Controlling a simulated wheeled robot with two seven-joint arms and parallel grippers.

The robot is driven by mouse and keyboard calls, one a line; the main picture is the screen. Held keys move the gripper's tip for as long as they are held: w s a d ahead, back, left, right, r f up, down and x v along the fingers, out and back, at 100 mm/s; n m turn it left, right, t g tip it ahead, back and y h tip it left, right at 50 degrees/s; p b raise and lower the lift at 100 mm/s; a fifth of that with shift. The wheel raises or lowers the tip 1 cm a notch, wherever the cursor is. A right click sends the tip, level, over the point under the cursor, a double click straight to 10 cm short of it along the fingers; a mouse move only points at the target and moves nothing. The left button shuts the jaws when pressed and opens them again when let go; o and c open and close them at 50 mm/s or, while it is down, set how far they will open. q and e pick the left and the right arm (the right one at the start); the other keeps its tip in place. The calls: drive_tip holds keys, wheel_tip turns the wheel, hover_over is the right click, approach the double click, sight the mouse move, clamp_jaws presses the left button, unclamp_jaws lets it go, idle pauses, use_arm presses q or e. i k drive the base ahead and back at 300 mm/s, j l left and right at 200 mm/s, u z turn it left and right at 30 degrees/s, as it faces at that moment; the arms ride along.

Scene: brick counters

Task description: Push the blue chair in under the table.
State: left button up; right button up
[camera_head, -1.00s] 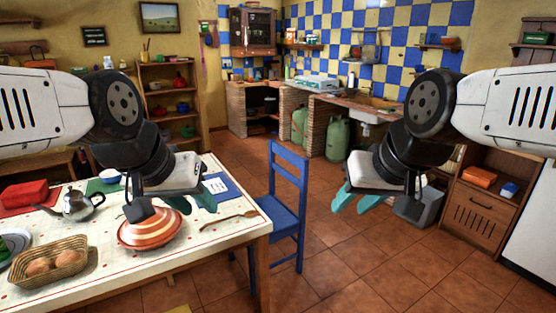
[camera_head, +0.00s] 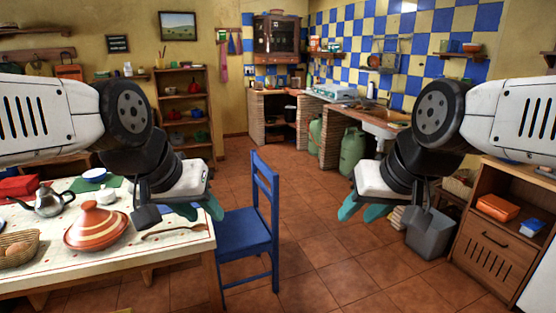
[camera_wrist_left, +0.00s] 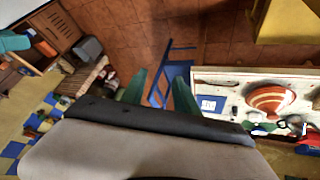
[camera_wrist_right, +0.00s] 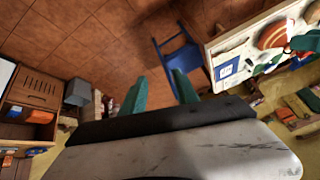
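The blue chair (camera_head: 243,233) stands upright on the floor at the right end of the table (camera_head: 160,240). Its backrest is on the side away from the table, and the table end hides part of its left side. The chair also shows in the left wrist view (camera_wrist_left: 178,72) and the right wrist view (camera_wrist_right: 182,62). My left gripper (camera_head: 195,210) is open and empty; in the head view it overlaps the table's right end, left of the backrest. My right gripper (camera_head: 361,206) is open and empty, right of the chair and apart from it.
A striped tagine (camera_head: 97,228), a teapot (camera_head: 50,203) and a wooden spoon (camera_head: 173,230) are on the table. A wooden cabinet (camera_head: 490,240) and a grey bin (camera_head: 430,235) stand at the right. Tiled floor (camera_head: 330,260) is clear right of the chair.

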sight(244, 232)
drive_tip(key=i+l+u, duration=0.1)
drive_tip(key=i+l, duration=0.2)
drive_tip(key=i+l+u, duration=0.1)
drive_tip(key=i+l, duration=0.15)
drive_tip(key=i+l+u, duration=0.1)
drive_tip(key=i+l, duration=0.15)
drive_tip(key=l, duration=0.15)
drive_tip(key=i+l+u, duration=0.1)
drive_tip(key=i+l, duration=0.15)
drive_tip(key=i+l+u, duration=0.1)
drive_tip(key=l, duration=0.4)
drive_tip(key=i+l+u, duration=0.1)
drive_tip(key=i+l, duration=0.45)
drive_tip(key=l, duration=0.15)
drive_tip(key=i+l+u, duration=0.1)
drive_tip(key=l, duration=0.25)
drive_tip(key=i+l, duration=0.3)
drive_tip(key=i+l+u, duration=0.1)
drive_tip(key=l, duration=0.35)
drive_tip(key=i+l, duration=0.25)
drive_tip(key=i+l+u, duration=0.05)
drive_tip(key=l, duration=0.05)
